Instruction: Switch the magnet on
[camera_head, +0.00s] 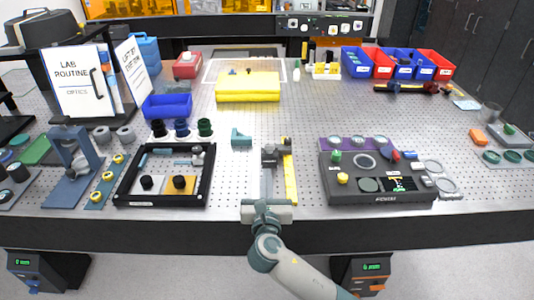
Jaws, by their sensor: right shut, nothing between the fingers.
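My right gripper (266,203) is at the front edge of the table, its arm coming in from the bottom right. It is shut and empty. Just beyond it, a dark grey block-like device (275,155) stands on the perforated tabletop beside a yellow bar (290,178). I cannot tell whether this device is the magnet, and no on/off mark on it is readable. My left gripper is not in view.
A black-framed tray (160,202) with small parts stands to the left. A small teal block (241,138), a yellow case (248,88) and blue and red bins (382,65) lie farther back. The perforated tabletop (265,115) is mostly clear in the middle.

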